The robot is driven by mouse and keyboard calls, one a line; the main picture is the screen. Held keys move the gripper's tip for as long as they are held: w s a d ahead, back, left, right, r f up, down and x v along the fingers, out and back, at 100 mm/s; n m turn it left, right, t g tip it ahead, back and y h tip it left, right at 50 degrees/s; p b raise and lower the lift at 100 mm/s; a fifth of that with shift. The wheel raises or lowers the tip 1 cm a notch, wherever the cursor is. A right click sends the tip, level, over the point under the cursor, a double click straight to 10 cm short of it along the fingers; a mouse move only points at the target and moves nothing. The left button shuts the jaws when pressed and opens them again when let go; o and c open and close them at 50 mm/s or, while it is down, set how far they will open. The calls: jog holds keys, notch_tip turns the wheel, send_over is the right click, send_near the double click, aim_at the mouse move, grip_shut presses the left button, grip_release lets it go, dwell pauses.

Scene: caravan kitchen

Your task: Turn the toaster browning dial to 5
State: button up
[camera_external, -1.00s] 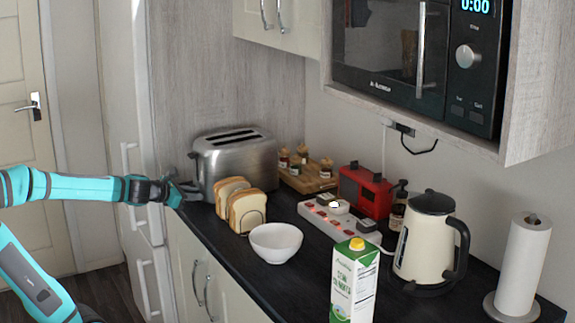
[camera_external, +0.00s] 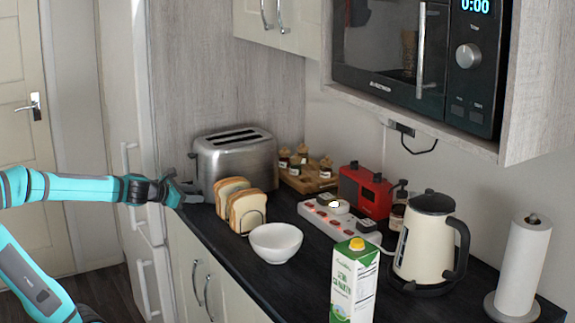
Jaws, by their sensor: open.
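The silver toaster (camera_external: 240,158) stands at the far left end of the dark counter, with its two slots on top. Its browning dial cannot be made out, and the number it points to cannot be read. My gripper (camera_external: 190,184) is open at the toaster's left end, just beside its lower left side. The view is too small to tell whether the fingers touch the toaster or the dial.
Slices of bread in a rack (camera_external: 246,209) stand right in front of the toaster. A white bowl (camera_external: 275,243), a milk carton (camera_external: 354,284), a power strip (camera_external: 338,218) and a kettle (camera_external: 431,245) stand farther right. A spice tray (camera_external: 309,180) is behind.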

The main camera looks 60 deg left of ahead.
jog(key=v, duration=1.7)
dwell(0.3)
dwell(0.4)
jog(key=w+d+r+m+t+h, duration=0.1)
jog(key=d+r+m, duration=0.3)
jog(key=m, duration=1.3)
jog(key=w+d+r+m+t+h, duration=0.1)
jog(key=d+r+m, duration=0.4)
jog(key=m, duration=1.2)
jog(key=shift+w+r+m+t+h, duration=0.3)
jog(key=shift+r+m+t, duration=0.1)
jog(key=shift+r+t, duration=0.35)
jog(key=shift+f, duration=0.1)
